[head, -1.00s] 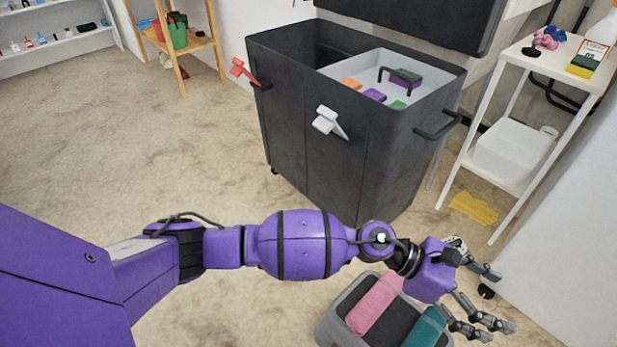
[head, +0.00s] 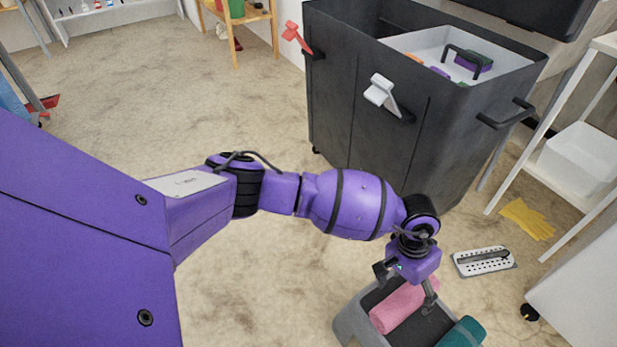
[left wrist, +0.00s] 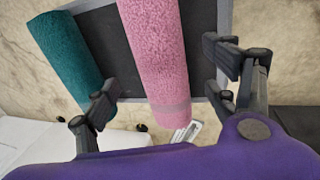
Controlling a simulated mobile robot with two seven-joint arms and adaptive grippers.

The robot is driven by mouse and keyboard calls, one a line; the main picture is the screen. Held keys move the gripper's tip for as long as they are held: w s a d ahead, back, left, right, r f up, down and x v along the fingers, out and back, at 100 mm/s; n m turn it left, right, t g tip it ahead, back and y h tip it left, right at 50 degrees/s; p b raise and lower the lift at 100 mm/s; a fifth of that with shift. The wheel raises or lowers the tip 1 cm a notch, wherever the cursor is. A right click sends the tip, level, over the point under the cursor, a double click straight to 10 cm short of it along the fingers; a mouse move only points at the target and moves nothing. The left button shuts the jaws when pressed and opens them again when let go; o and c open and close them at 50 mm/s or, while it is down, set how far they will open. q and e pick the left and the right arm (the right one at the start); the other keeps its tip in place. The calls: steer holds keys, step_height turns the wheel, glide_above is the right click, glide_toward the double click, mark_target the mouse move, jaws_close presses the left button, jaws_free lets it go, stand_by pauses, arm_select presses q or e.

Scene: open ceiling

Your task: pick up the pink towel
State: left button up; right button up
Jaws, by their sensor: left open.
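The rolled pink towel (head: 392,312) lies in a grey tray (head: 349,322) with a dark inside, on the floor at the bottom of the head view. A rolled teal towel (head: 463,334) lies to its right. My left gripper (head: 406,284) is open and points down over the pink towel, its fingers apart above it. In the left wrist view the pink towel (left wrist: 155,55) runs between the two open fingers, and I see no finger closed on it. The teal towel (left wrist: 66,58) is on the left there, behind the left finger. My right gripper does not show.
A tall dark grey cart (head: 390,140) stands just behind the tray. A white perforated plate with a dark handle (head: 483,262) and yellow gloves (head: 527,219) lie on the floor to the right. A white shelf (head: 565,180) stands farther right.

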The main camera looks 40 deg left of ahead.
mark_target(405, 293)
arm_select(q)
steer(key=x, duration=0.1)
steer(key=b+x, duration=0.1)
steer(key=x, duration=0.2)
steer(key=shift+s+a+b, duration=0.15)
steer(key=shift+a+b, duration=0.2)
steer(key=shift+b, duration=0.05)
steer(key=shift+d+f, duration=0.1)
steer(key=shift+f, duration=0.3)
steer(key=shift+r, duration=0.1)
steer(key=shift+c, duration=0.5)
steer(key=c, duration=1.2)
steer(key=shift+r, duration=0.2)
